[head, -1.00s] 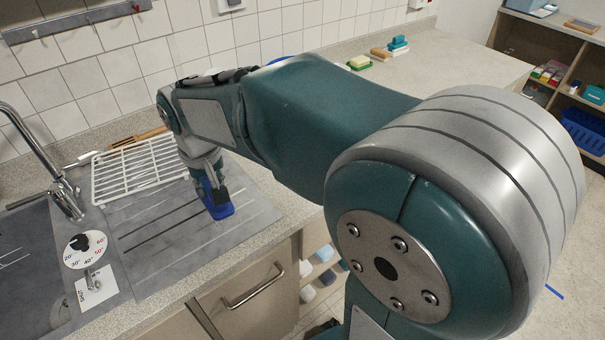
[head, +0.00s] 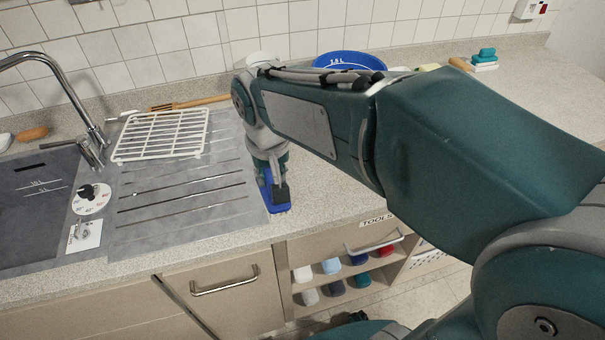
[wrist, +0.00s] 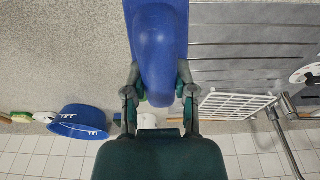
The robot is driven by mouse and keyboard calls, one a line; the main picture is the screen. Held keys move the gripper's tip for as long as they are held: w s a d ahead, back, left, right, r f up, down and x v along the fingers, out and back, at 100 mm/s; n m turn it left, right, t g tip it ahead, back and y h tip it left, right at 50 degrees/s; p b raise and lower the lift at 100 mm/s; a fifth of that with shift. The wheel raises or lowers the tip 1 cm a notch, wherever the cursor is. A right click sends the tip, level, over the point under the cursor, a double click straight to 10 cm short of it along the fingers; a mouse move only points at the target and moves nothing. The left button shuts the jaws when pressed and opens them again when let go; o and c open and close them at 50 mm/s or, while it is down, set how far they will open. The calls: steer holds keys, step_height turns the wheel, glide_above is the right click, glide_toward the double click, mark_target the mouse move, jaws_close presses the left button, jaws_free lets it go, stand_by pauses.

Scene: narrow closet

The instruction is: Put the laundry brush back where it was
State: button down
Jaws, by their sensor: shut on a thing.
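The laundry brush (head: 277,204) is blue. My gripper (head: 270,178) is shut on it and points downward near the right edge of the grooved metal drainboard (head: 180,212). In the wrist view the brush (wrist: 158,45) has a rounded blue body and lies between the two fingers of my gripper (wrist: 160,88). It shows there over the border between the speckled counter and the drainboard. I cannot tell whether it touches the surface. Its bristles are hidden.
A white wire rack (head: 160,137) lies on the drainboard, with a wooden-handled tool (head: 205,102) behind it. The sink (head: 35,205) and tap (head: 85,100) are left. A blue tub (head: 350,65) stands behind my arm. The counter front (head: 325,205) is clear.

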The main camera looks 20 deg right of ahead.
steer(key=w+d+f, duration=0.3)
steer(key=w+f, duration=0.1)
steer(key=w+d+f, duration=0.4)
steer(key=shift+w+d, duration=0.25)
steer(key=f, duration=0.3)
steer(key=shift+w+f, duration=0.3)
steer(key=shift+f, duration=0.1)
steer(key=shift+d, duration=0.1)
steer(key=shift+f, duration=0.15)
steer(key=shift+c, duration=2.2)
jaws_free()
